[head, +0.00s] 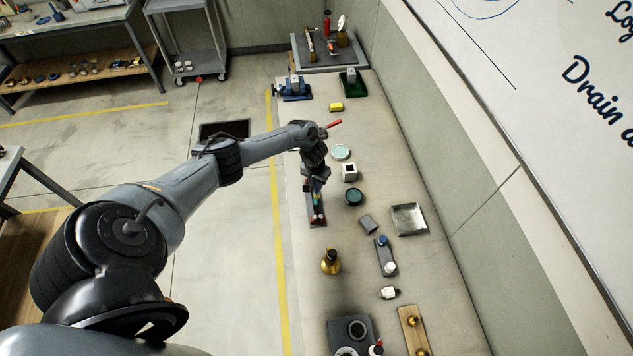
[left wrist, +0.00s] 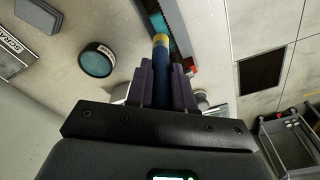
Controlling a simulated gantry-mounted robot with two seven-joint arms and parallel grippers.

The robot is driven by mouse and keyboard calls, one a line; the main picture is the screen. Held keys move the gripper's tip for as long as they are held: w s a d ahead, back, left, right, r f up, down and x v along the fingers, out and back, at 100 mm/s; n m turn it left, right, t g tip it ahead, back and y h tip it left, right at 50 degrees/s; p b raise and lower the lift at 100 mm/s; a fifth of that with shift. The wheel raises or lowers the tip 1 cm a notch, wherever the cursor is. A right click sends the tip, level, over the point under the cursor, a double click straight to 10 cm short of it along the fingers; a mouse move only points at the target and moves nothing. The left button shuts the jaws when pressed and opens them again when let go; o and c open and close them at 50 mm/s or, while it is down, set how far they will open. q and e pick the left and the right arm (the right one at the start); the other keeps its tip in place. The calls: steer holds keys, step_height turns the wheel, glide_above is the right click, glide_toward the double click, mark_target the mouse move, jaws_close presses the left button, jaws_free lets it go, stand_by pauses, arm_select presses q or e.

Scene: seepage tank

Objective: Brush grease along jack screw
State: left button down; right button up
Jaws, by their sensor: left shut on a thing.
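My left gripper (head: 316,178) is over the bench, shut on a brush. In the left wrist view the brush shows a dark blue handle (left wrist: 162,72) between the fingers and a yellow collar (left wrist: 161,40). Its bristle end is hard to make out. A long narrow grey unit with red ends, probably the jack screw (head: 317,218), lies below the gripper. Its metal edge and a teal part show beyond the brush in the left wrist view (left wrist: 178,22). I cannot tell whether the brush touches it. A dark round tin with teal content (head: 354,197) stands to the right, also in the left wrist view (left wrist: 97,59).
A pale round lid (head: 340,152) and a white block (head: 349,172) stand near the gripper. A metal tray (head: 409,219), a brass oil can (head: 330,262) and a small tray with bottles (head: 386,256) lie nearer. The wall borders the bench on the right.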

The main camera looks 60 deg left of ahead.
arm_select(q)
steer(key=shift+s+a, duration=0.15)
stand_by(0.3)
steer(key=shift+s+a, duration=0.5)
steer(key=shift+a, duration=0.25)
steer(key=shift+w+d, duration=0.15)
steer(key=shift+d, duration=0.05)
steer(key=shift+w+d+p, duration=0.45)
steer(key=shift+d, duration=0.3)
steer(key=shift+a, duration=0.15)
steer(key=shift+s+a, duration=0.55)
steer(key=shift+a, duration=0.25)
steer(key=shift+w+d, duration=0.1)
steer(key=shift+d, duration=0.05)
steer(key=shift+w+d+p, duration=0.35)
steer(key=shift+w+d, duration=0.15)
steer(key=shift+d, duration=0.3)
